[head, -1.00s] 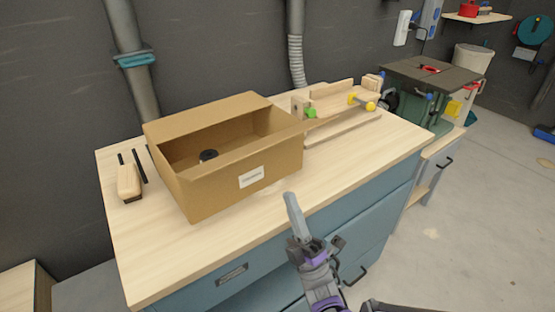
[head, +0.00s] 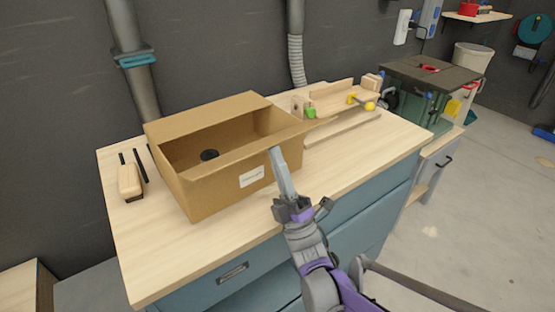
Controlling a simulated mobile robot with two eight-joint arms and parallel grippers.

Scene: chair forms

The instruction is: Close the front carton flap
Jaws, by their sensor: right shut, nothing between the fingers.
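An open brown carton (head: 215,196) stands on the workbench, with a white label on its front wall. A narrow strip of cardboard runs along the top of the front side; I cannot tell how far the front flap is folded. A small black round object (head: 209,155) lies inside. My right gripper (head: 277,153) is shut and empty. Its tip overlaps the upper right part of the carton's front, near the front top edge; I cannot tell if it touches. My left gripper is not in view.
The wooden workbench (head: 160,262) has clear top around the carton's front. A wood-handled tool (head: 130,181) lies to the left. A wooden jig with green and yellow clamps (head: 342,106) lies to the right. A green machine (head: 425,85) stands beyond.

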